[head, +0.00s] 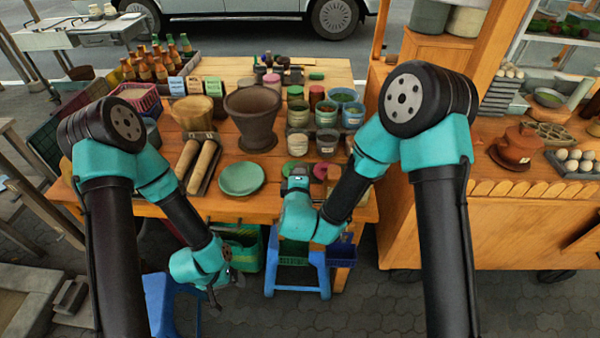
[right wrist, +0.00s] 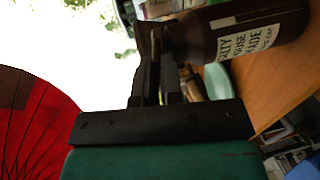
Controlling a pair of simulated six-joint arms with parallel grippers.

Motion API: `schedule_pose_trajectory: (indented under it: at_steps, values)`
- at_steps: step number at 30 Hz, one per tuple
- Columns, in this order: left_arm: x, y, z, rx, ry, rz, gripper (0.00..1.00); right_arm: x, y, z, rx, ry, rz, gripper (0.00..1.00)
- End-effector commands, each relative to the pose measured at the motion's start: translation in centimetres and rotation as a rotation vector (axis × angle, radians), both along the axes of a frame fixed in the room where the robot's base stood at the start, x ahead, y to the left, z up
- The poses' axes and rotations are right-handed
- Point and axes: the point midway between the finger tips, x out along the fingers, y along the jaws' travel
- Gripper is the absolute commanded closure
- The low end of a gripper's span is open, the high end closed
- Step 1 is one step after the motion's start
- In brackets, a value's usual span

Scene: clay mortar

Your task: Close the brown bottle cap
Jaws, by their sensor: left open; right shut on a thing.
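A brown bottle (right wrist: 255,30) with a white printed label lies across the upper right of the right wrist view. Its narrow end is at my right gripper (right wrist: 165,45), whose dark fingers are shut on it. I cannot tell whether they grip the neck or a cap. In the head view my right wrist is over the front of the table, with the fingers and this bottle hidden. My left gripper (head: 226,291) is open and empty, low in front of the table and pointing down. I cannot make out the cap clearly.
The wooden table (head: 330,70) holds a clay mortar (head: 252,115), a green plate (head: 241,178), wooden pestles (head: 196,163) and several jars (head: 327,113). Several sauce bottles (head: 155,65) stand at the back left. Blue stools (head: 297,273) are below the front edge.

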Motion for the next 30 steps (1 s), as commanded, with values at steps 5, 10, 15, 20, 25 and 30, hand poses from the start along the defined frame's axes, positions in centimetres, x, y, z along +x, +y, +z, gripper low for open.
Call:
schedule_pose_trajectory:
  at_steps: [5, 10, 15, 20, 25, 30]
  values:
    - [0.0, 0.0, 0.0, 0.0, 0.0, 0.0, 0.13, -0.07, -0.03, -0.4, -0.002, -0.044, 0.0, 1.0]
    - [0.0, 0.0, 0.0, 0.0, 0.0, 0.0, 0.13, -0.06, -0.04, -0.42, -0.003, -0.061, -0.001, 1.0]
    - [0.0, 0.0, 0.0, 0.0, 0.0, 0.0, 0.13, -0.05, -0.04, -0.4, -0.003, -0.062, -0.001, 1.0]
    - [0.0, 0.0, 0.0, 0.0, 0.0, 0.0, 0.13, -0.05, -0.04, -0.4, -0.004, -0.062, -0.002, 0.91]
    - [0.0, 0.0, 0.0, 0.0, 0.0, 0.0, 0.13, -0.05, -0.03, -0.4, -0.003, -0.061, -0.001, 0.75]
    - [0.0, 0.0, 0.0, 0.0, 0.0, 0.0, 0.13, -0.04, -0.02, -0.39, -0.003, -0.061, -0.001, 0.67]
